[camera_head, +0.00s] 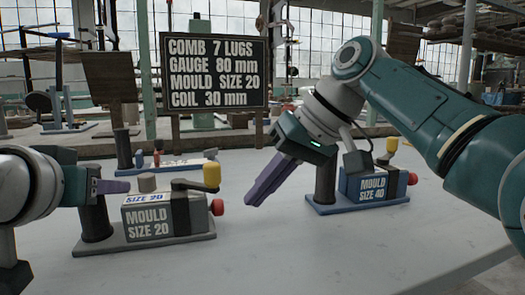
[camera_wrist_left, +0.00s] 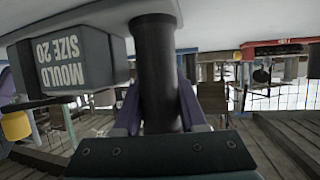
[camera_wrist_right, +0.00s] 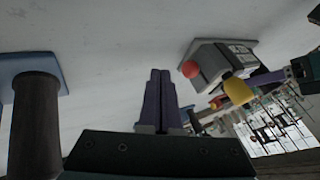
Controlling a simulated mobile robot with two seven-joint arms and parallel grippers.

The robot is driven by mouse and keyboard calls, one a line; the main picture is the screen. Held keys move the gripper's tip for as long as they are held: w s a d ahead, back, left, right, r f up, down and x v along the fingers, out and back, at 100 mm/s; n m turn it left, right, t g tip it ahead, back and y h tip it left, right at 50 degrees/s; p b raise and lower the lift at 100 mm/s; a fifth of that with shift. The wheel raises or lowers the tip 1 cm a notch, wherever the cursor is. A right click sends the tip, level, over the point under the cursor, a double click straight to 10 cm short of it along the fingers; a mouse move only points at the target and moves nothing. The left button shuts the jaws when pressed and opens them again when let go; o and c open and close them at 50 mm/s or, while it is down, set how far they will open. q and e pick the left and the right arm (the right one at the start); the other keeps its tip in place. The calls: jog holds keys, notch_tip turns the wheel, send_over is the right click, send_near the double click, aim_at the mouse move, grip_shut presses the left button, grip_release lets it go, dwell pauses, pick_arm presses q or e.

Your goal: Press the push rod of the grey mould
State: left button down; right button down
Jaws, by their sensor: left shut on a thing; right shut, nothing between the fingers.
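The grey mould (camera_head: 150,225), marked MOULD SIZE 20, stands upright on a grey base at left. It has a dark post, a dark lever with a yellow knob (camera_head: 212,175), and a red knob (camera_head: 217,207) on its right end, which looks like the push rod. My left gripper (camera_head: 112,187) is shut around its dark post (camera_wrist_left: 158,75). My right gripper (camera_head: 250,202) is shut and empty, above the table between the two moulds, right of the red knob and apart from it. The right wrist view shows the red knob (camera_wrist_right: 190,69) beyond the fingertips.
A blue mould (camera_head: 365,187), marked MOULD SIZE 40, stands on a blue base behind and right of my right gripper. A blue-based rack (camera_head: 170,163) with small pieces stands behind the grey mould. A signboard (camera_head: 213,72) stands at the back. The front middle table is clear.

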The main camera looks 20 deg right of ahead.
pick_arm(q)
jog(key=shift+s+f, duration=0.1)
jog(key=shift+f, duration=0.25)
pick_arm(e)
jog(key=v, duration=1)
jog(key=shift+d, duration=0.45)
pick_arm(q)
jog(key=c, duration=0.7)
grip_release()
jog(key=o, duration=0.3)
jog(key=shift+r, duration=0.25)
jog(key=shift+s+r, duration=0.1)
